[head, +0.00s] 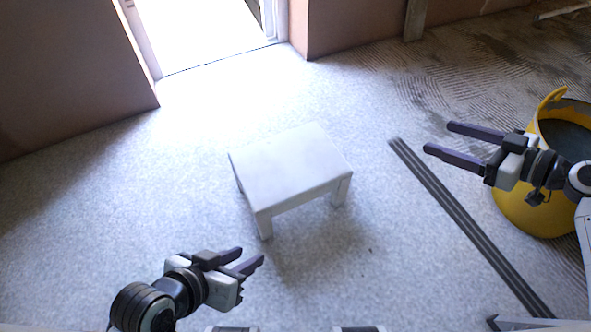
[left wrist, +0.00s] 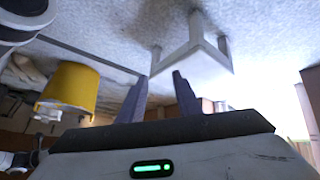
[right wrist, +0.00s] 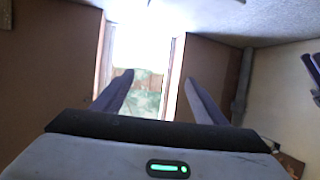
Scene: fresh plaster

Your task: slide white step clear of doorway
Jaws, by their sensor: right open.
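The white step (head: 290,165) stands upright on the speckled floor in the middle of the head view, in front of the bright doorway (head: 205,30) and apart from it. It also shows upside down in the left wrist view (left wrist: 195,60), beyond the fingers. My left gripper (head: 254,259) is open and empty, near the front left leg of the step and not touching it. It also shows in the left wrist view (left wrist: 162,85). My right gripper (head: 437,138) is open and empty, to the right of the step and apart from it. The right wrist view shows its spread fingers (right wrist: 158,95) facing the doorway.
A yellow bucket (head: 535,215) stands at the right, behind my right arm. A dark strip (head: 465,220) lies on the floor between the step and the bucket. Brown walls (head: 65,80) flank the doorway. The floor left of the step is clear.

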